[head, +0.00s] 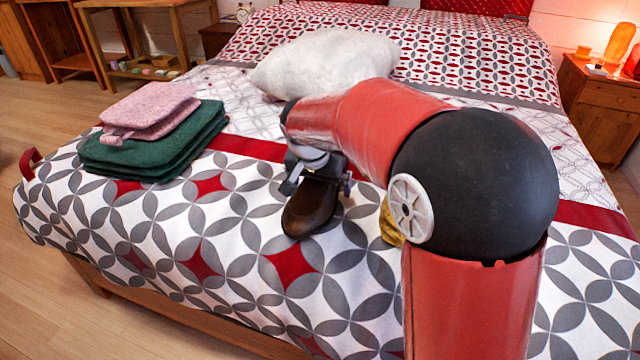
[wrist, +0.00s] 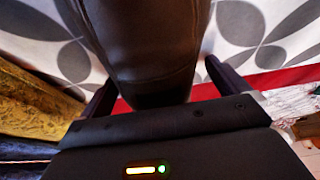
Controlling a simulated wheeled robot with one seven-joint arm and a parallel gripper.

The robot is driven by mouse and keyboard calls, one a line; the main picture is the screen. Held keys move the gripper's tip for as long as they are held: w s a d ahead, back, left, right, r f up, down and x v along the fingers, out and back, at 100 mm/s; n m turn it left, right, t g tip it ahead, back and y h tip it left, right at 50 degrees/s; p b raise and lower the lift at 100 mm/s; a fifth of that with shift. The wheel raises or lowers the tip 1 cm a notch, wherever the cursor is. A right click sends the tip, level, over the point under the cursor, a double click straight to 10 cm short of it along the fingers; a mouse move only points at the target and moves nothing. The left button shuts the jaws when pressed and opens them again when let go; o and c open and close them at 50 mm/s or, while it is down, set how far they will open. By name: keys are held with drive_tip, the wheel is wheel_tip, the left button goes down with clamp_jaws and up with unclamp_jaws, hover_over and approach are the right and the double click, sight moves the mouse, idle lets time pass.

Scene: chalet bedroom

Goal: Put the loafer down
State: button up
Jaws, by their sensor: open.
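The dark brown loafer (head: 308,212) rests on the patterned bedspread near the middle of the bed's front part, its toe toward the front edge. My gripper (head: 318,182) is right above and behind it, pointing down, and partly hides its back part. In the wrist view the loafer (wrist: 145,45) fills the middle, between the two dark fingers of my gripper (wrist: 158,88). The fingers stand apart, with gaps of bedspread showing on both sides of the shoe.
Folded green towels (head: 150,150) with pink cloths (head: 150,108) on top lie to the left. A white pillow (head: 325,62) lies behind. A yellow item (head: 391,224) is to the right, mostly hidden by my arm; yellow cloth (wrist: 38,108) shows left in the wrist view.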

drive_tip(key=shift+c, duration=0.4)
drive_tip(key=shift+r, duration=0.1)
drive_tip(key=c, duration=1.2)
